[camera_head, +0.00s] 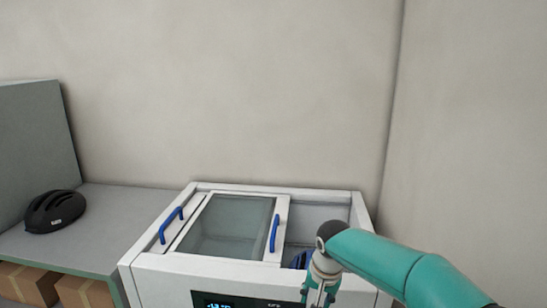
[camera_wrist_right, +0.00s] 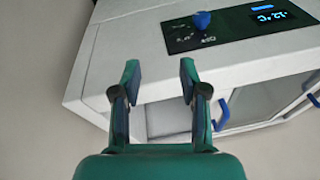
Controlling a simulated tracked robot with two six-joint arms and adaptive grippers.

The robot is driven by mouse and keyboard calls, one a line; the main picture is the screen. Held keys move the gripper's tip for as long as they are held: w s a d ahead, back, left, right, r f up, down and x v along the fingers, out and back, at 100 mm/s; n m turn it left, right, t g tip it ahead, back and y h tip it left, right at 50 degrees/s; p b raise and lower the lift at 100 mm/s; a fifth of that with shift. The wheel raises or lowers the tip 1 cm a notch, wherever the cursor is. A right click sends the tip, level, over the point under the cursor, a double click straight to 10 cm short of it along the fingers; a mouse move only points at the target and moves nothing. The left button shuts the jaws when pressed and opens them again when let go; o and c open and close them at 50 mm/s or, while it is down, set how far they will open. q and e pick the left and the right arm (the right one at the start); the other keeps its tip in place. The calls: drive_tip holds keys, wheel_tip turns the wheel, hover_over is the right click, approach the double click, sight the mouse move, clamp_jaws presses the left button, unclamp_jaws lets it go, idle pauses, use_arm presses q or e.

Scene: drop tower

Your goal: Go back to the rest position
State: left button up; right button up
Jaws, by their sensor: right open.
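My right gripper (camera_head: 318,295) is at the front right of the white chest in the head view, its arm coming in from the right. In the right wrist view, the gripper (camera_wrist_right: 160,78) is open, with nothing between its two fingers. The white chest (camera_head: 160,272) fills the lower middle of the head view. It has a glass lid (camera_head: 232,226) and blue handles (camera_head: 275,233). The opening right of the lid is uncovered, and a dark blue item (camera_head: 299,260) shows there, partly hidden by my arm. My left gripper is not in view.
A grey bench (camera_head: 120,215) stands left of the chest with a black helmet (camera_head: 54,211) on it. Cardboard boxes (camera_head: 85,292) are below. The chest's control panel (camera_wrist_right: 225,28) has a blue knob (camera_wrist_right: 202,20). Plain walls stand behind and right.

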drive_tip(key=s+d+f+g+y, duration=0.1)
drive_tip(key=s+d+f+g, duration=0.15)
drive_tip(key=s+f, duration=0.65)
drive_tip(key=s+d+f+g, duration=0.25)
drive_tip(key=s+f, duration=0.25)
drive_tip(key=f, duration=0.8)
drive_tip(key=s+a+f+t+y, duration=0.1)
drive_tip(key=s+f, duration=0.2)
drive_tip(key=s, duration=0.5)
drive_tip(key=s+a+f+n+t+y, duration=0.1)
drive_tip(key=s+f, duration=0.3)
drive_tip(key=s, duration=0.4)
drive_tip(key=shift+s+a+f+t+p, duration=0.15)
drive_tip(key=shift+a+f+t+p, duration=0.15)
drive_tip(key=shift+a, duration=0.15)
drive_tip(key=shift+o, duration=0.4)
